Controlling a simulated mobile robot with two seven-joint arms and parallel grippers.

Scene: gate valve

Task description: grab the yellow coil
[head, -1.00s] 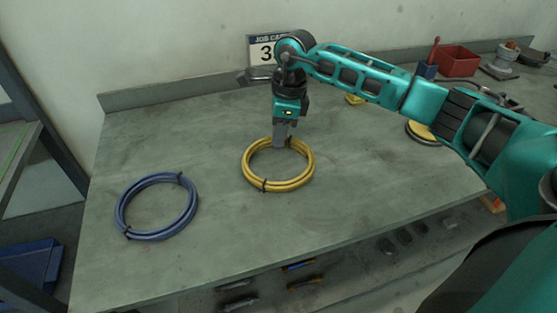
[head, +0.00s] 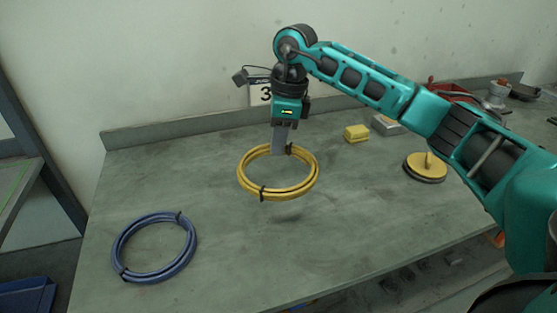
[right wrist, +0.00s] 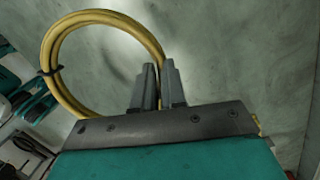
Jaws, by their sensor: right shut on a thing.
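The yellow coil (head: 307,186) is a ring of yellow hose with dark ties. My right gripper (head: 279,150) points down and is shut on the coil's far side. The coil hangs roughly level above the bench, with a shadow on the surface below it. In the right wrist view the yellow coil (right wrist: 75,95) loops out to the left of the right gripper's fingers (right wrist: 158,85); the gripped part is hidden there. My left gripper is not in view.
A blue coil (head: 124,245) lies on the grey workbench (head: 330,250) at the left. A job card (head: 262,90) stands at the back wall.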

